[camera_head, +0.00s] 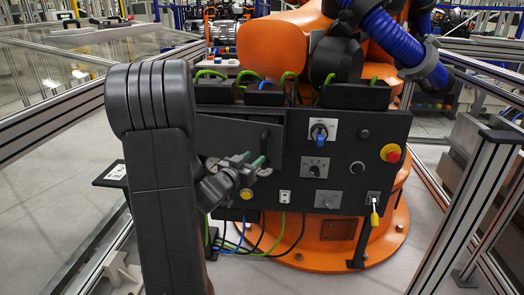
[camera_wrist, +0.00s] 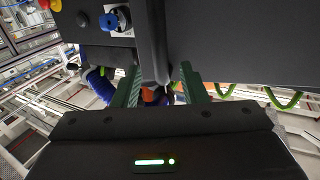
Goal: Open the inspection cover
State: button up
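The inspection cover appears to be the dark plate (camera_head: 232,132) at the left of the black control panel (camera_head: 350,130). Its upper edge slants in the head view; I cannot tell whether it stands slightly ajar. A dark upright handle (camera_head: 265,138) is near its right edge. My gripper (camera_head: 256,162), with green fingers, is at the handle's lower end. In the wrist view my gripper (camera_wrist: 162,80) is open, with one finger on each side of the dark handle (camera_wrist: 154,42). Gaps show beside it, so I see no grip. The cover (camera_wrist: 240,40) fills the upper right there.
The panel carries a blue-handled switch (camera_head: 319,133), a rotary knob (camera_head: 315,168), a red emergency button (camera_head: 391,153) and a yellow-tagged key (camera_head: 375,215). An orange robot base (camera_head: 330,240) stands behind. Cables hang below. Metal rails flank both sides. My arm hides the panel's left end.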

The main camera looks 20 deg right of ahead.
aim_at(262, 151)
jog(key=x, duration=0.7)
jog(key=shift+w+d, duration=0.2)
grip_shut()
